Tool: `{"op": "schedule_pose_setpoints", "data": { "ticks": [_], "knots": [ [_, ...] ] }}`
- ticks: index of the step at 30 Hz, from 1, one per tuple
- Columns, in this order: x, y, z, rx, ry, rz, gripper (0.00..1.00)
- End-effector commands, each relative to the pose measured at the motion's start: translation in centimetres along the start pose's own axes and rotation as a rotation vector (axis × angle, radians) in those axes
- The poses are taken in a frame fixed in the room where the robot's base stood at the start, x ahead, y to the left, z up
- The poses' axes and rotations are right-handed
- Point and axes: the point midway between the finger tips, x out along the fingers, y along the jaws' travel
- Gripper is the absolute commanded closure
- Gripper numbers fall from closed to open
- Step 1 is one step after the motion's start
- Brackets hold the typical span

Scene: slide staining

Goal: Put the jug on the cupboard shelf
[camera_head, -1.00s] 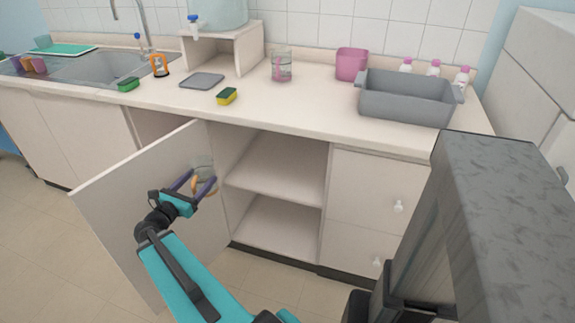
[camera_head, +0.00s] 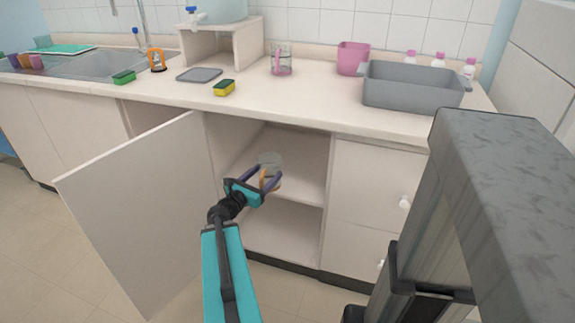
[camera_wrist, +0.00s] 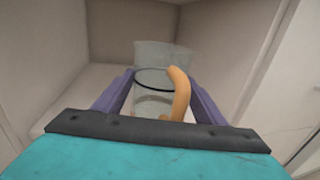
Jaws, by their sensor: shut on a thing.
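The jug (camera_head: 268,160) is clear with an orange handle. It is between the purple fingers of my gripper (camera_head: 265,178), which is shut on it. In the head view it is at the opening of the cupboard, in front of or over the upper shelf (camera_head: 303,182); I cannot tell whether its base touches the shelf. In the wrist view the jug (camera_wrist: 153,95) looks upright, with its orange handle (camera_wrist: 179,92) toward the right finger. The jug's lower part is hidden by my gripper.
The cupboard door (camera_head: 140,215) stands open on the left. The shelf is otherwise empty, with free room to the right. The drawers (camera_head: 375,190) are to the right. On the counter above are a sponge (camera_head: 224,88), a glass beaker (camera_head: 281,60) and a grey basin (camera_head: 412,88).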

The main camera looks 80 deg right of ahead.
Motion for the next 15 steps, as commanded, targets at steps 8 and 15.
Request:
{"op": "schedule_pose_setpoints", "data": {
  "ticks": [8, 15],
  "knots": [
    [3.9, -4.7, -2.1, -0.001, -0.001, -0.042, 0.59],
    [4.8, -5.8, -2.2, -0.001, -0.001, -0.052, 0.59]
  ]
}}
